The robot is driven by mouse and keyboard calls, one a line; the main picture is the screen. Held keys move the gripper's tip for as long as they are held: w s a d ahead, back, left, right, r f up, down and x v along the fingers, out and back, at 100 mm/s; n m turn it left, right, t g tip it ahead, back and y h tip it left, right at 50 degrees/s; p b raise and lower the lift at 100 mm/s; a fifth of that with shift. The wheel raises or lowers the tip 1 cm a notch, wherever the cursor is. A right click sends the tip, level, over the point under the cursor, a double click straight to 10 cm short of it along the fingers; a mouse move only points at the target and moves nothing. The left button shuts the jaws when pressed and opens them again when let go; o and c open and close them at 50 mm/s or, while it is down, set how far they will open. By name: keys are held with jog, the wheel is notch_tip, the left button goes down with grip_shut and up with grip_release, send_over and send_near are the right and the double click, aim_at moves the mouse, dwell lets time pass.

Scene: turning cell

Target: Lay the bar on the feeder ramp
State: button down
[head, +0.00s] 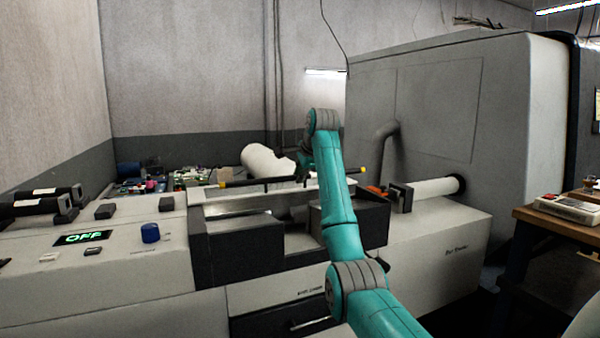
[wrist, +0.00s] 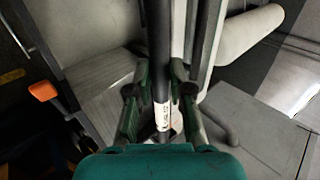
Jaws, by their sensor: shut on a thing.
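The bar (head: 240,183) is long and dark with yellow ends. In the head view it lies nearly level above the feeder, its left end slightly lower in the picture. My gripper (head: 305,170) is shut on its middle, partly hidden by my arm.
Black front walls (head: 240,255) border the feeder. An orange knob (head: 377,190) sits by the right end. A control panel (head: 80,237) reads OFF at left.

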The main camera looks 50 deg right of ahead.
notch_tip(320, 180, down, 9)
dwell(0.9)
dwell(0.4)
jog(key=c, duration=1)
grip_release()
jog(key=shift+r, duration=0.1)
jog(key=shift+o, duration=0.9)
jog(key=shift+f, duration=0.3)
jog(key=o, duration=0.4)
jog(key=shift+o, duration=1.2)
jog(key=shift+r, duration=0.1)
